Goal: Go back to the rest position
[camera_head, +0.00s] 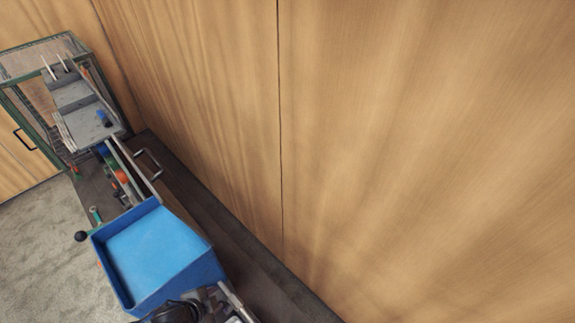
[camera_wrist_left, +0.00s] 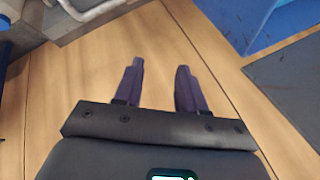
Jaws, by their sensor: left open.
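My left gripper (camera_wrist_left: 159,68) shows in the left wrist view with its two dark fingers apart and nothing between them. Behind the fingers is a wood-grain surface. In the head view, dark and grey parts at the bottom edge, beside the blue bin, may belong to my left arm; the fingers cannot be made out there. My right gripper is in neither view. I cannot make out a flanged pipe in either view.
An open, empty-looking blue bin (camera_head: 155,250) stands at the lower left. Behind it are a metal handle (camera_head: 148,165) and a green-framed rig with grey trays (camera_head: 85,118). A tall wooden wall (camera_head: 420,130) fills the right. Carpet (camera_head: 45,255) is clear at left.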

